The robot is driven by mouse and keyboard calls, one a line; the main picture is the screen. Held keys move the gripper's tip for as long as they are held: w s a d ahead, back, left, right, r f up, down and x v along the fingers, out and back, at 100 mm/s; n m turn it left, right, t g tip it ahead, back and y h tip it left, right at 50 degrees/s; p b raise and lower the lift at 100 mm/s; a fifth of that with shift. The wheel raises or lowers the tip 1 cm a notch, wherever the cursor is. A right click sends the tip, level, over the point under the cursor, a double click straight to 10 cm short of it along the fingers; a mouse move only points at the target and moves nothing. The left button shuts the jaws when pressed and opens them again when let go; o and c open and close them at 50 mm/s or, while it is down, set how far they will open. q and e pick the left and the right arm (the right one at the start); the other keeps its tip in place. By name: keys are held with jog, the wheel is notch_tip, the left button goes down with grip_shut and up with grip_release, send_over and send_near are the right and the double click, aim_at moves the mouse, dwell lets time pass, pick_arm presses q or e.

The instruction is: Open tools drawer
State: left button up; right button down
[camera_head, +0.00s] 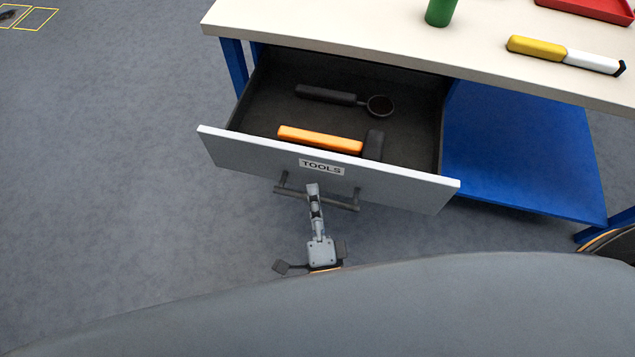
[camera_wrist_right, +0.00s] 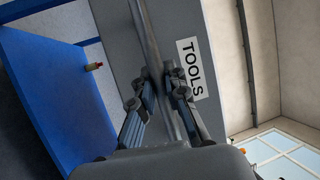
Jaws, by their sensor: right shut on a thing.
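The tools drawer (camera_head: 240,151), with a grey front and a TOOLS label (camera_head: 321,167), is pulled out from under the workbench top in the head view. Inside lie an orange-handled hammer (camera_head: 320,139) and a black tool with a round end (camera_head: 335,96). The dark bar handle (camera_head: 290,193) runs across the drawer front below the label. My right gripper (camera_head: 314,190) is shut on the handle near its middle. In the right wrist view the fingers (camera_wrist_right: 162,88) close around the bar handle (camera_wrist_right: 146,35) beside the TOOLS label (camera_wrist_right: 190,69). My left gripper is out of view.
The workbench top (camera_head: 330,30) holds a green cylinder (camera_head: 440,12), a red tray (camera_head: 595,8) and a yellow-and-white tool (camera_head: 565,54). A blue lower shelf (camera_head: 520,150) sits right of the drawer.

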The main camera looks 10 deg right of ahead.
jog(key=shift+s+a, duration=0.1)
dwell(0.3)
jog(key=c, duration=1.3)
grip_release()
jog(key=shift+c, duration=0.2)
jog(key=v, duration=1.2)
